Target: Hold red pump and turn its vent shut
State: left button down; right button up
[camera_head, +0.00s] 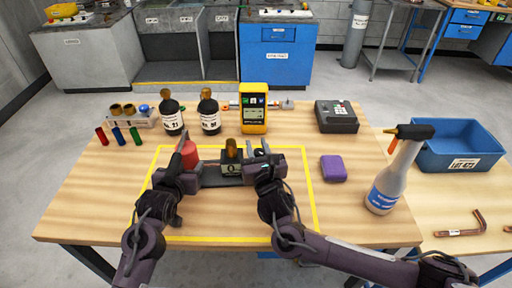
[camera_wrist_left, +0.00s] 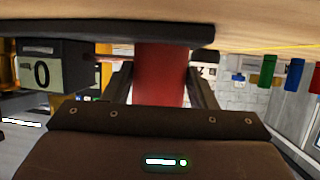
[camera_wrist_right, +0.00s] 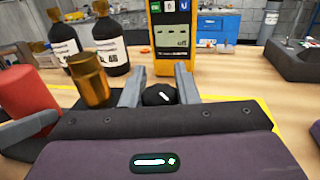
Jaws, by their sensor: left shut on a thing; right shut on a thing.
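The red pump is a red cylinder (camera_head: 190,155) standing on a dark base with a grey box (camera_head: 232,168) marked 0 and a brass cylinder (camera_head: 231,149) on top. My left gripper (camera_head: 184,150) is shut around the red cylinder, which shows between its fingers in the left wrist view (camera_wrist_left: 160,75). My right gripper (camera_head: 258,152) is shut on a black knob (camera_wrist_right: 160,96), apparently the vent, at the right side of the unit. The knob carries a white mark. The fingers partly hide it in the head view.
A yellow meter (camera_head: 254,112) and two dark bottles (camera_head: 172,118) stand close behind the pump. A purple block (camera_head: 333,168), a spray bottle (camera_head: 388,182) and a blue bin (camera_head: 460,148) are to the right. Yellow tape (camera_head: 312,200) outlines the work area.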

jog(key=shift+d+m+h, duration=0.1)
jog(key=shift+m+h, duration=0.6)
jog(key=shift+h, duration=0.4)
jog(key=o, duration=1)
jog(key=shift+c, duration=0.2)
jog(key=s, duration=1.2)
jog(key=shift+d, duration=0.2)
